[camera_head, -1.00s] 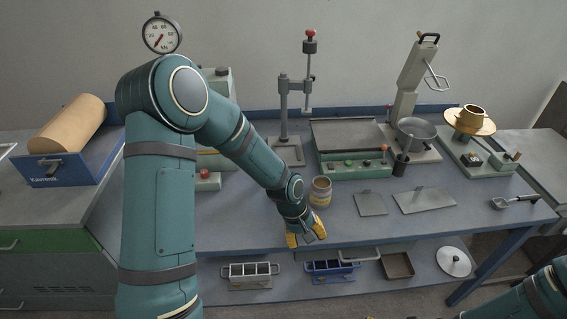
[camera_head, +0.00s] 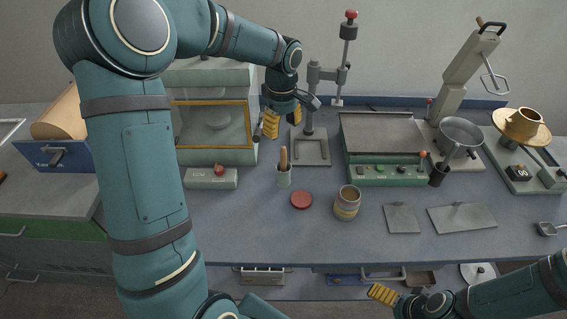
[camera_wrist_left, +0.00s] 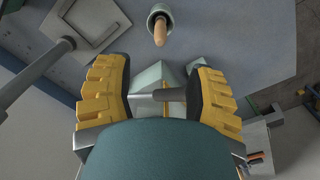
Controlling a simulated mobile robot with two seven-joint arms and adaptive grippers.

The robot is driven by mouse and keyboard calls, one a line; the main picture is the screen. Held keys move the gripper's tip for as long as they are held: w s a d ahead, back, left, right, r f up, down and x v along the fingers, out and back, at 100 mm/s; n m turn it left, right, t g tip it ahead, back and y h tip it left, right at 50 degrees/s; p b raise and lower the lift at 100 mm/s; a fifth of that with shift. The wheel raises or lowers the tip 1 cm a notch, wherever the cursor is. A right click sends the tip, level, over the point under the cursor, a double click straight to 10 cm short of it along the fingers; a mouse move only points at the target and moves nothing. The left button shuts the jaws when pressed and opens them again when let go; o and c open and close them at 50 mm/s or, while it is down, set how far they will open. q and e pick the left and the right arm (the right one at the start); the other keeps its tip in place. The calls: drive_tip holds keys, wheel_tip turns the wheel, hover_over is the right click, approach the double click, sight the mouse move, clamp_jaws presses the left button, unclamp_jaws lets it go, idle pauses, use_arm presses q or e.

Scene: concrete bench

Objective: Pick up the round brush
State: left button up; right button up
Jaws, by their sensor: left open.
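A wooden handle (camera_head: 283,158) stands upright in a small pale green cup (camera_head: 284,177) on the bench. It looks like the round brush, but its head is hidden inside the cup. The left wrist view also shows the handle (camera_wrist_left: 160,34) and the cup (camera_wrist_left: 161,12), just beyond my fingers. My left gripper (camera_head: 282,120) is open and empty, above and slightly behind the handle; its spread yellow fingers (camera_wrist_left: 163,95) show in the wrist view. My right gripper (camera_head: 384,293) is low at the bench's front edge; its jaw opening is unclear.
A red disc (camera_head: 301,200) and an open jar (camera_head: 347,203) are right of the cup. A glass-fronted green balance (camera_head: 213,125) stands left, with a grey-green box (camera_head: 210,178) before it. A post stand (camera_head: 311,149) rises close right of my left gripper.

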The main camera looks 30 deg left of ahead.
sight(283, 147)
use_arm(q)
wheel_tip(283, 147, down, 7)
drive_tip(key=shift+d+r+b, duration=0.1)
drive_tip(key=shift+b, duration=0.45)
drive_tip(key=shift+f+b, duration=0.5)
drive_tip(key=shift+f, duration=2.3)
clamp_jaws()
